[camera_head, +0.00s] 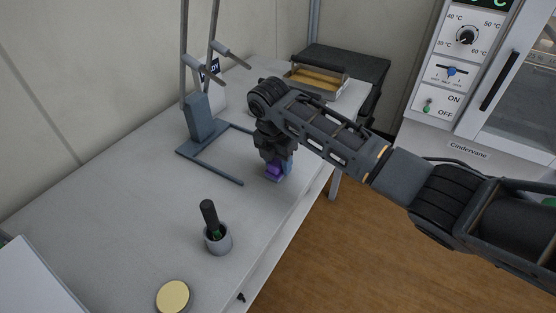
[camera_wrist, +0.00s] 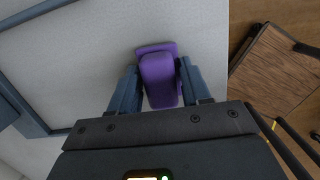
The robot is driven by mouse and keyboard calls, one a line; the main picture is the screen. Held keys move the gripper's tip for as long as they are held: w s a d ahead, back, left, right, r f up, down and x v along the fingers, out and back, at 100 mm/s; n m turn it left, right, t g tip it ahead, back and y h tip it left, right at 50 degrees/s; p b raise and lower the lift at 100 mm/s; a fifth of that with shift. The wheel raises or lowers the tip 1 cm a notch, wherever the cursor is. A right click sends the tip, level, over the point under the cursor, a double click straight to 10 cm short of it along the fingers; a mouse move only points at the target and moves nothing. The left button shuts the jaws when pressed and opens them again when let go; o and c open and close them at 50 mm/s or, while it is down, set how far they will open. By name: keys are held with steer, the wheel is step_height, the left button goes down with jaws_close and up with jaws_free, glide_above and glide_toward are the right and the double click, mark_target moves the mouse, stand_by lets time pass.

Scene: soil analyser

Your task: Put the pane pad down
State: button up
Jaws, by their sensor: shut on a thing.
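The pane pad is a purple block (camera_wrist: 159,80), seen in the wrist view between the two blue-grey fingers of my gripper (camera_wrist: 157,88). My gripper is shut on it. I cannot tell whether the pad touches the table top.
A blue-grey stand (camera_head: 203,130) with a flat frame base is left of my gripper. A grey cup (camera_head: 218,240) with a dark-handled tool and a yellow disc (camera_head: 173,296) are nearer. A tray (camera_head: 318,80) lies behind. A cabinet (camera_head: 470,130) stands right.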

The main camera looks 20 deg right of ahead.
mark_target(274, 163)
steer(key=o, duration=0.9)
steer(key=shift+o, duration=0.2)
steer(key=shift+f+b, duration=0.1)
steer(key=shift+b, duration=0.25)
steer(key=r, duration=0.2)
steer(key=a+r, duration=0.1)
steer(key=r, duration=0.5)
steer(key=shift+s+a+b, duration=0.25)
steer(key=shift+s+b, duration=0.1)
steer(key=shift+b, duration=0.05)
steer(key=shift+s, duration=0.1)
